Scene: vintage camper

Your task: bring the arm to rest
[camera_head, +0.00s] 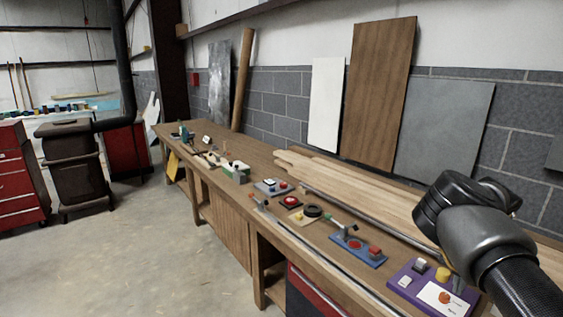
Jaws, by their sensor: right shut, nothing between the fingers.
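My right arm comes in from the lower right, with its dark wrist bent above the near end of the long wooden workbench (228,205). My right gripper (458,285) is mostly hidden behind the wrist; only a small part shows low over the purple board (405,292). It is shut and holds nothing. I cannot tell whether it touches the board. My left gripper is not in view.
Panels lean on the wall. Concrete floor (130,265) is clear at left, before a red tool cabinet (18,180).

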